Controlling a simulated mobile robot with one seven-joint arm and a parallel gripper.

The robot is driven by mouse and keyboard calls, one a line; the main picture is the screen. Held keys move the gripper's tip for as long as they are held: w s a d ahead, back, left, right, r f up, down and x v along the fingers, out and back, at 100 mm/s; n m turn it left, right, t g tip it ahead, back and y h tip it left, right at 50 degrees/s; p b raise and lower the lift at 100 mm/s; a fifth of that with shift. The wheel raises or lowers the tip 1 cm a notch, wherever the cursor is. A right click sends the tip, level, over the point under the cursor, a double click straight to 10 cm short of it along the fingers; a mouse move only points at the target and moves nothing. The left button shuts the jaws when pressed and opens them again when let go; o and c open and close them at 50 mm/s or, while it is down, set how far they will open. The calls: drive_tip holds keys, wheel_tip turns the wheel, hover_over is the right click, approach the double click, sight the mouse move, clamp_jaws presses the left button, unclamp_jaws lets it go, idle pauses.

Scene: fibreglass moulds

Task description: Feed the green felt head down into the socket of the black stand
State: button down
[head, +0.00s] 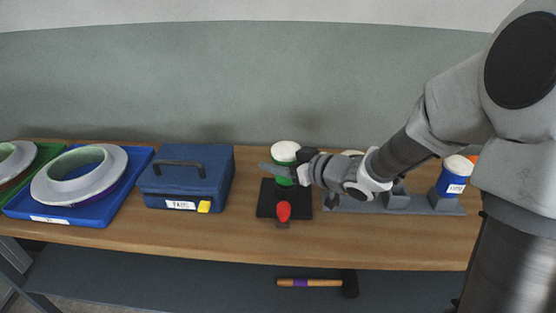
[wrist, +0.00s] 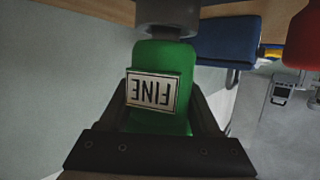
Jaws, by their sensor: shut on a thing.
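A red knob (head: 283,211) stands at the stand's front. A blue toolbox (head: 185,180) is to the left, beyond it a blue tray (head: 130,205) with a ring mould (head: 50,185). A grey rack (head: 430,205) with a blue container (head: 453,180) is to the right. The bench front is clear.

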drive_tip(key=shift+f, duration=0.25)
unclamp_jaws()
drive_tip(key=p+v, duration=0.5)
drive_tip(key=v, duration=1.3)
drive_tip(key=w+d+r+m+t+h+p, duration=0.2)
drive_tip(key=d+r+m+h+p, duration=0.45)
drive_tip(key=r+h, duration=0.5)
drive_tip(key=s+a+r+m+g, duration=0.1)
drive_tip(key=s+g, duration=0.1)
drive_tip(key=s, duration=0.3)
drive_tip(key=s+a+r+m+g+p, duration=0.1)
drive_tip(key=s+g, duration=0.1)
drive_tip(key=s, duration=0.4)
drive_tip(key=s+a+r+m+g+y+p, duration=0.1)
drive_tip(key=s+r+g, duration=0.1)
drive_tip(key=s, duration=0.4)
drive_tip(key=shift+s, duration=0.15)
